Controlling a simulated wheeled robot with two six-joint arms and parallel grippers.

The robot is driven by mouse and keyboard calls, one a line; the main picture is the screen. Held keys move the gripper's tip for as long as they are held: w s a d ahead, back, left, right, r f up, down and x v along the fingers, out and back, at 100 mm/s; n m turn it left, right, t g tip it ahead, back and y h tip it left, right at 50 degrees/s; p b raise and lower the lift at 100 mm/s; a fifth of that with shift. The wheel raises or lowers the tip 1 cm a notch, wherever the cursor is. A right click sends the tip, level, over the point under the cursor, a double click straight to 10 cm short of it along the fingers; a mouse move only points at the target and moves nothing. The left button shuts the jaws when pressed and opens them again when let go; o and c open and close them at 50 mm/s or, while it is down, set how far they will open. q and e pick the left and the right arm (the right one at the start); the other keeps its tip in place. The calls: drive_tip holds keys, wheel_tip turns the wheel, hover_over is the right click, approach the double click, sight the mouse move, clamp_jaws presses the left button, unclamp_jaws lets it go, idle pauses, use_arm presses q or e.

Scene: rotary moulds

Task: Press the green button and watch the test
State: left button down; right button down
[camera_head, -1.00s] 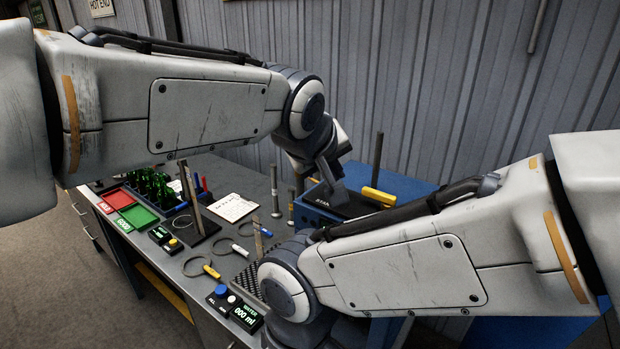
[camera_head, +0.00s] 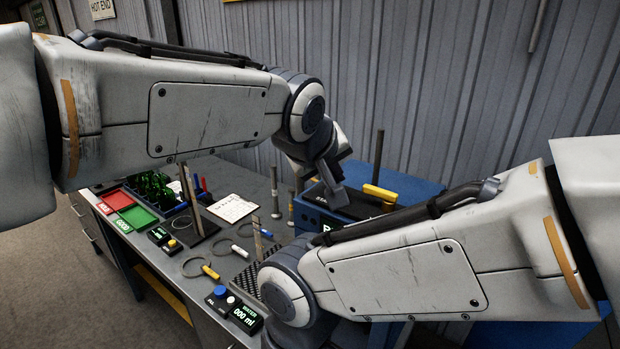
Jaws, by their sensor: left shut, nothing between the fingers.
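A blue machine (camera_head: 304,214) stands at the far right end of the bench, with a yellow bar (camera_head: 380,193) on its top. Part of a lit display (camera_head: 327,227) shows on its front; only its first letter is readable and my right arm covers the rest. My left gripper (camera_head: 337,197) points down at the top of the machine, shut and empty. I cannot make out the green button; the gripper or my right arm may hide it. I cannot tell whether the gripper touches the machine. My right gripper is out of sight behind its own arm.
A water panel (camera_head: 246,315) reading 000 ml, with a blue button (camera_head: 220,291), sits at the near bench edge. Ring clamps, red (camera_head: 114,200) and green (camera_head: 138,216) trays, green bottles (camera_head: 153,184) and a paper sheet (camera_head: 233,208) lie on the left. A corrugated wall stands behind.

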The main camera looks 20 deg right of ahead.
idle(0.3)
use_arm(q)
drive_tip(key=shift+r+p, duration=0.4)
drive_tip(key=shift+r, duration=0.15)
wheel_tip(320, 180, up, 6)
drive_tip(key=p, duration=0.4)
idle(0.4)
